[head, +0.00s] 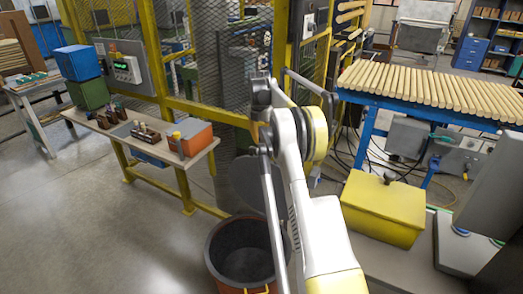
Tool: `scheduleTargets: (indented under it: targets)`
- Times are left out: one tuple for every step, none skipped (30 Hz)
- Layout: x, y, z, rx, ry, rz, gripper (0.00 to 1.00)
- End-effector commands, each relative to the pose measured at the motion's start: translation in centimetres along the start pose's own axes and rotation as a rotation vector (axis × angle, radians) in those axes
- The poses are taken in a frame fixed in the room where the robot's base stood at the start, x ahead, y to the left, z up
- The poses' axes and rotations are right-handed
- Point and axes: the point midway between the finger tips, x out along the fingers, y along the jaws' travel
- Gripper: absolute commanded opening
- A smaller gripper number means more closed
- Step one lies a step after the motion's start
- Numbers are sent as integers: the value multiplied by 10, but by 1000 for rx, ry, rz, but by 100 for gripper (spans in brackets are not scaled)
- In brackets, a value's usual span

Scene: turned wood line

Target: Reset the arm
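My white and yellow arm rises from the bottom edge right of centre to a large joint with a yellow ring near the middle of the head view. Grey parts show around and beyond this joint. I cannot make out any gripper fingers, and nothing held can be seen.
A dark, open bin (243,250) stands on the floor left of my arm. A narrow bench (148,150) with an orange box (190,139) is at left, before a yellow mesh fence (165,60). A yellow box (384,207) and a conveyor of wooden rods (430,90) are at right. Floor at lower left is clear.

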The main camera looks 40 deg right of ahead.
Motion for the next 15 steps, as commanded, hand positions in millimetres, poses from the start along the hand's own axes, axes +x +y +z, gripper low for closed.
scheduleTargets:
  targets:
    - [-13, 0, 0, 0, 0, 0, 0]
    - [-20, 0, 0, 0, 0, 0, 0]
    - [-28, 0, 0, 0, 0, 0, 0]
    - [-34, 0, 0, 0, 0, 0, 0]
    - [-40, 0, 0, 0, 0, 0, 0]
    - [-47, 0, 0, 0, 0, 0, 0]
    - [-51, 0, 0, 0, 0, 0, 0]
    - [-55, 0, 0, 0, 0, 0, 0]
    - [-60, 0, 0, 0, 0, 0, 0]
    - [-63, 0, 0, 0, 0, 0, 0]
    - [-65, 0, 0, 0, 0, 0, 0]
    - [-68, 0, 0, 0, 0, 0, 0]
    - [-69, 0, 0, 0, 0, 0, 0]
    - [-70, 0, 0, 0, 0, 0, 0]
    - [-70, 0, 0, 0, 0, 0, 0]
